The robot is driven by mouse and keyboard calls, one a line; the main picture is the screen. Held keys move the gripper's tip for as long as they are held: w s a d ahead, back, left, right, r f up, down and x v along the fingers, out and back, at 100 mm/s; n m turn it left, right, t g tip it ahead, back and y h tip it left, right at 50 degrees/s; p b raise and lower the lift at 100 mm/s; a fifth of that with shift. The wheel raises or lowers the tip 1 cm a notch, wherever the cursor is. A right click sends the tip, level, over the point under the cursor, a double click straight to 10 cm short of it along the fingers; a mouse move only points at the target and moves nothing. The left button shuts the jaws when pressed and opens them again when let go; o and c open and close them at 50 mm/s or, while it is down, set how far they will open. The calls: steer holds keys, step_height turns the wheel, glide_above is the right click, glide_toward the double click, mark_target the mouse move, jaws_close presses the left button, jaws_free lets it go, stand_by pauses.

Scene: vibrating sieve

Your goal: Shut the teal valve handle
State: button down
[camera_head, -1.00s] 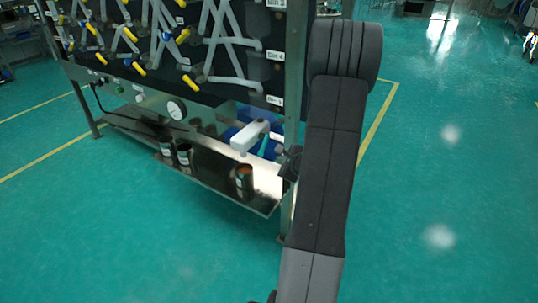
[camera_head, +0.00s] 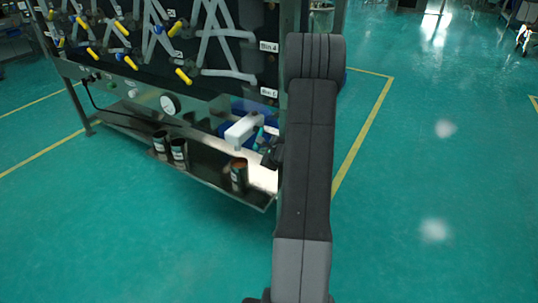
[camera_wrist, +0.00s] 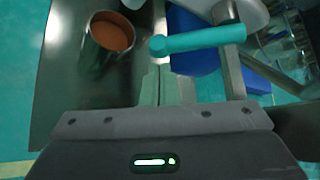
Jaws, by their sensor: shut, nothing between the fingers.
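The teal valve handle (camera_wrist: 205,39) lies across the upper middle of the wrist view, with its rounded end at the left. In the head view only a small teal piece of the handle (camera_head: 258,138) shows beside the white pipe, and my arm hides what lies to its right. My gripper (camera_wrist: 160,80) is shut and empty. In the wrist view its fingertips sit just below the handle's left end, with a small visible gap. I cannot tell their depth relative to the handle.
A can with brown contents (camera_wrist: 108,40) stands on the metal shelf (camera_head: 205,180), left of my fingers. Two more cans (camera_head: 170,149) stand further left. A frame post (camera_wrist: 230,70) is close on the right. Yellow-handled valves (camera_head: 125,60) line the panel above. Open floor lies right.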

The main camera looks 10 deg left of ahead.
steer(key=shift+w+a+f, duration=0.2)
steer(key=shift+w+a, duration=0.05)
steer(key=shift+w, duration=0.05)
steer(key=shift+s+r+p, duration=0.15)
steer(key=shift+r+p, duration=0.1)
steer(key=shift+p, duration=0.5)
steer(key=shift+s+a+r+m+g+p, duration=0.15)
steer(key=shift+m+g+p, duration=0.3)
steer(key=shift+p, duration=0.8)
steer(key=shift+s, duration=0.1)
steer(key=shift+s+a+r+m+g+y+p, duration=0.1)
steer(key=shift+s+r+m+g+y+p, duration=0.45)
steer(key=shift+p, duration=1.7)
steer(key=shift+s+a+r+m+g+h+p, duration=0.1)
steer(key=shift+s+a+r+m+g+p, duration=0.2)
steer(key=shift+r+g+p, duration=1.35)
steer(key=shift+s+d+m+g+y+p, duration=0.1)
steer(key=shift+s+m+y+p, duration=0.3)
steer(key=shift+p, duration=2.5)
steer(key=shift+w+r, duration=0.15)
